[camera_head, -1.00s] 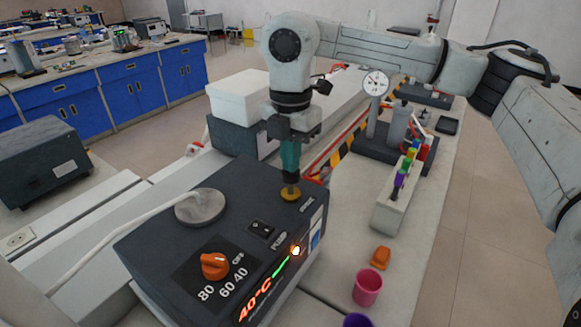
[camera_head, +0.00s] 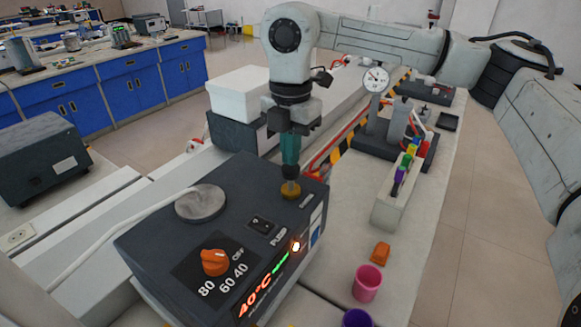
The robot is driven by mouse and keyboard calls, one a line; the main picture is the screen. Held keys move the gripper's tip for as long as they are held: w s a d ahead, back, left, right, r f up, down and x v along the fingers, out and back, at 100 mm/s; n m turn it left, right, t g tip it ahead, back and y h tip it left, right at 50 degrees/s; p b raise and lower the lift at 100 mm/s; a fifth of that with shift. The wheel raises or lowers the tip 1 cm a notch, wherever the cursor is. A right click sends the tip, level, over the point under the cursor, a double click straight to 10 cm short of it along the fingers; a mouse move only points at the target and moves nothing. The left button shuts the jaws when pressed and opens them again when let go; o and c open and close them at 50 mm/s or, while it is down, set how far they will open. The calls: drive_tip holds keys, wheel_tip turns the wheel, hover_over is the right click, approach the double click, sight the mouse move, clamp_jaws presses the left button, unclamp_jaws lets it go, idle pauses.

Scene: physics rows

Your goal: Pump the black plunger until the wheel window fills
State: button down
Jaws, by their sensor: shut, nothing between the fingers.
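My gripper (camera_head: 290,178) is shut and points straight down, its teal fingers above the far right corner of a dark heating unit (camera_head: 150,243). Its dark fingertips are directly over a brass-coloured collar (camera_head: 290,190) on the unit's top. I cannot tell whether they touch what stands in the collar. I cannot make out a separate black plunger; the fingers may hide it. On the unit's right side face is a small window (camera_head: 316,226), whitish above and blue below. I cannot make out a wheel in it.
The unit's top also has a round grey plate (camera_head: 201,203) with a white cable and an orange knob (camera_head: 214,262). A tube rack (camera_head: 391,207), pink cup (camera_head: 367,284) and orange piece (camera_head: 380,253) stand to the right. A dial gauge (camera_head: 376,79) stands behind.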

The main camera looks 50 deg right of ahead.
drive_tip(key=shift+f+b, duration=1.35)
drive_tip(key=shift+f, duration=0.3)
drive_tip(key=shift+r, duration=0.2)
drive_tip(key=shift+r+p, duration=0.85)
drive_tip(key=shift+r, duration=0.9)
drive_tip(key=shift+f, duration=0.1)
